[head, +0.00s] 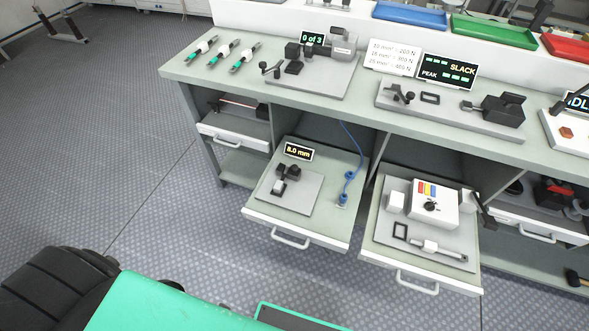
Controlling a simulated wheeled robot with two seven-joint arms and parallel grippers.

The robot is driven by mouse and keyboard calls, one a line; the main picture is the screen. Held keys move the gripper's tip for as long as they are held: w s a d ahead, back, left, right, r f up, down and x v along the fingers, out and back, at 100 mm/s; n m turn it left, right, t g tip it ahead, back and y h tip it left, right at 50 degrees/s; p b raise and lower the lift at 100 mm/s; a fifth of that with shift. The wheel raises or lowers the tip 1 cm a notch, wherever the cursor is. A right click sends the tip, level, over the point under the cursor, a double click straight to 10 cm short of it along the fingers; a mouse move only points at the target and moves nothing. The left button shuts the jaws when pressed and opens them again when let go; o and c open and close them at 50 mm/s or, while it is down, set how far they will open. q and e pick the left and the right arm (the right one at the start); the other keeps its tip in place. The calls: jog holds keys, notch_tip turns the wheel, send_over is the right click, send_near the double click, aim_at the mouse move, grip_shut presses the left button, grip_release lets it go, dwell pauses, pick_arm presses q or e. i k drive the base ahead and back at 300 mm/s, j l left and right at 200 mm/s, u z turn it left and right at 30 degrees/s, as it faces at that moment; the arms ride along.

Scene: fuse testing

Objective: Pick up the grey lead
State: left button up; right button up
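I cannot clearly make out a grey lead. Three short pieces with white middles and green and dark parts lie in a row at the left end of the bench: the left piece (202,47), the middle piece (222,52) and the right piece (244,58). I cannot tell whether any is the lead. A blue cable (350,150) hangs into the open left drawer (325,220). A grey and white bar-shaped piece (437,248) lies in the open right drawer (385,255). Neither of my grippers is in view.
The bench (185,70) carries a fixture with a "0 of 3" display (313,38) and a "SLACK / PEAK" display (447,71). Both open drawers jut out over the floor. The left drawer has an "8.0 mm" display (298,151).

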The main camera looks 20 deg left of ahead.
aim_at(429, 247)
jog(key=k+z, duration=0.15)
jog(key=z, duration=0.95)
